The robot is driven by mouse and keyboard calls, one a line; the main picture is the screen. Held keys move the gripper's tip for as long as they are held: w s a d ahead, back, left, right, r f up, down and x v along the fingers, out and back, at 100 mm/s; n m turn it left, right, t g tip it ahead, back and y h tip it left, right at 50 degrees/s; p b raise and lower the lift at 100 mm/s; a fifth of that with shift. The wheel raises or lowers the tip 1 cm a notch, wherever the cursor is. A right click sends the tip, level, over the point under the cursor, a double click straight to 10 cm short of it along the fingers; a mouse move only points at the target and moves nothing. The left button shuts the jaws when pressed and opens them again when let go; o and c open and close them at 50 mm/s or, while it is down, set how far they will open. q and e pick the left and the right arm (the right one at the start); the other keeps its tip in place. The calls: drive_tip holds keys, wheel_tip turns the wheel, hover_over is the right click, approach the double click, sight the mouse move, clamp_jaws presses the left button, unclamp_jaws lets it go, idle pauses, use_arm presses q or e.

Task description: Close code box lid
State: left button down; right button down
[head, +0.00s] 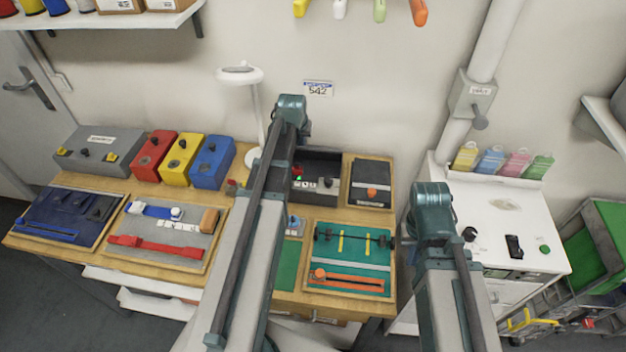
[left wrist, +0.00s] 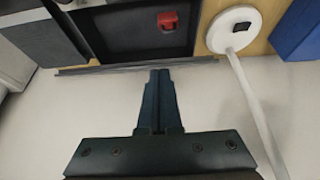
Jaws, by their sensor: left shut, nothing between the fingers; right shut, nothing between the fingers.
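The code box (head: 318,190) is a dark box at the back of the wooden table, partly hidden behind my left arm. Its lid (head: 322,162) stands raised at the back, and small white keys and a green light show at the front. In the left wrist view the lid (left wrist: 140,68) shows nearly edge-on as a thin dark strip, with a red part (left wrist: 167,20) inside the box beyond it. My left gripper (left wrist: 160,72) is shut and empty, its fingertips close to the lid's edge; whether they touch I cannot tell. My right gripper's fingers are hidden behind its arm.
A white lamp (head: 240,74) stands left of the code box; its round base (left wrist: 233,30) is near my left fingers. Red, yellow and blue boxes (head: 211,163) stand further left. A black box (head: 371,183) stands right. The wall is close behind.

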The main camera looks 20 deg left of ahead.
use_arm(q)
drive_tip(key=shift+w+f, duration=0.1)
drive_tip(key=shift+w, duration=0.15)
drive_tip(key=s+f+b, duration=0.2)
drive_tip(key=f+b, duration=0.1)
drive_tip(key=shift+s+d, duration=0.2)
drive_tip(key=shift+d, duration=0.1)
idle(0.3)
wheel_tip(320, 180, up, 8)
drive_tip(key=p, duration=0.8)
drive_tip(key=shift+s+f, duration=0.1)
drive_tip(key=shift+f, duration=0.05)
drive_tip(key=shift+d, duration=0.1)
idle(0.6)
